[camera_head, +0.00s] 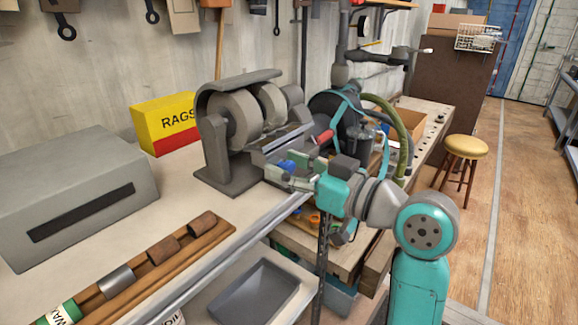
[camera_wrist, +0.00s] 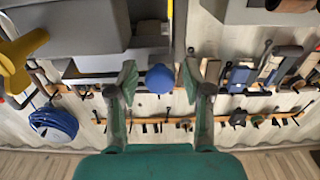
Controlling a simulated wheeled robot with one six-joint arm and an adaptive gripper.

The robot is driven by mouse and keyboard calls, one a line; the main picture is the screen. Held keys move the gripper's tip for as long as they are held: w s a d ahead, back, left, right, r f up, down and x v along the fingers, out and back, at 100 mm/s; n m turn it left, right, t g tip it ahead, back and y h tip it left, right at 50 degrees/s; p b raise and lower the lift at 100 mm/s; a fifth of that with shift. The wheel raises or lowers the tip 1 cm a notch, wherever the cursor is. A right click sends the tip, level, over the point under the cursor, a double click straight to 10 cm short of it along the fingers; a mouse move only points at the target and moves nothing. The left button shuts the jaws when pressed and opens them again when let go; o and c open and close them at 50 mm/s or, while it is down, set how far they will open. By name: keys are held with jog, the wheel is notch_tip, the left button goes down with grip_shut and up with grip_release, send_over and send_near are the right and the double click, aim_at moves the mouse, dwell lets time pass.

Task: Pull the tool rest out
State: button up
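A grey bench grinder (camera_head: 238,115) with rounded wheels stands on the bench in the head view. A grey plate that looks like its tool rest (camera_head: 280,140) sits at its front, above my gripper. A blue knob (camera_head: 286,165) is just below that plate, partly hidden by my gripper (camera_head: 290,175). In the wrist view the blue knob (camera_wrist: 160,79) lies between the tips of my open gripper (camera_wrist: 160,82), with a small gap on each side. The gripper holds nothing that I can see.
A grey metal box (camera_head: 70,190) and a wooden tray (camera_head: 150,270) are at the left. A red handle (camera_head: 325,136) and a dark machine with teal straps are close right of the grinder.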

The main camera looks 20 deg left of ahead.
grip_shut()
jog(key=shift+d, duration=0.1)
jog(key=v, duration=0.3)
jog(key=shift+s, duration=0.1)
jog(key=shift+o, duration=1.3)
grip_release()
jog(key=shift+d, duration=0.15)
jog(key=v, duration=1.2)
